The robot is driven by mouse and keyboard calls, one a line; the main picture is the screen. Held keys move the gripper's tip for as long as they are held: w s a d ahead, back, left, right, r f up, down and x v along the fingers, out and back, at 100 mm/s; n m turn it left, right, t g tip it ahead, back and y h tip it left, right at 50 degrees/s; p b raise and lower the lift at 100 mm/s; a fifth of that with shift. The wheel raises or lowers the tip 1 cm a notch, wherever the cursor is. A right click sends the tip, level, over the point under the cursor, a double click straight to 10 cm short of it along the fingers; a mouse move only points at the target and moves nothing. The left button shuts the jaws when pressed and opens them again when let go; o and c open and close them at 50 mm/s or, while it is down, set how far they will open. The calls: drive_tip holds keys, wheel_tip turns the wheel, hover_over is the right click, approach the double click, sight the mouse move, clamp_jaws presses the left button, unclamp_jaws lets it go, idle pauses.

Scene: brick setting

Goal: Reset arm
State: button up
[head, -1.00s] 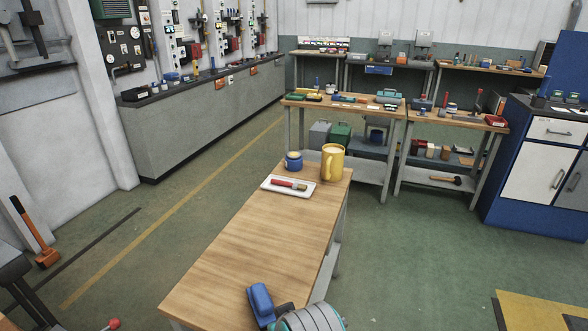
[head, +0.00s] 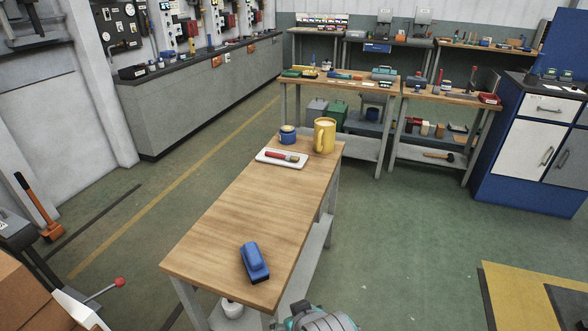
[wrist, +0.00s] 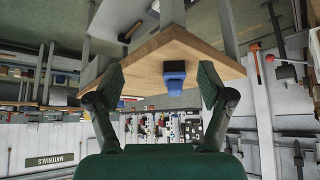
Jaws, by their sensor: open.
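My gripper (wrist: 163,85) shows in the wrist view with its two dark green fingers spread wide and nothing between them. The wrist view is upside down. Beyond the fingers, a blue object with a dark base (wrist: 175,78) rests on the wooden table. In the head view the same blue object (head: 254,262) lies at the near end of the wooden table (head: 222,232), apart from my arm. Part of my arm shows at the bottom edge of the head view, and the fingers are hidden there.
At the table's far end are a white tray (head: 260,153) with a red-handled brush (head: 282,155), a blue jar (head: 288,134) and a yellow mug (head: 325,135). Workbenches line the back. A blue cabinet (head: 525,204) stands right. Green floor is open right of the table.

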drive_tip(key=s+d+f+m+t, duration=0.2)
drive_tip(key=s+d+f+t, duration=0.2)
drive_tip(key=s+d+f, duration=0.75)
drive_tip(key=s+d+r+t+h, duration=0.1)
drive_tip(key=s+d+r, duration=0.1)
drive_tip(key=s, duration=0.5)
drive_tip(key=s+d+r+m+t+h, duration=0.1)
drive_tip(key=s+d+r, duration=0.1)
drive_tip(key=s+r, duration=0.3)
drive_tip(key=s+d+r+m+t, duration=0.1)
drive_tip(key=s+d+r+t, duration=0.1)
drive_tip(key=s, duration=0.8)
drive_tip(key=shift+s+d+r+h, duration=0.2)
drive_tip(key=shift+d+r+h, duration=0.25)
drive_tip(key=shift+r, duration=0.4)
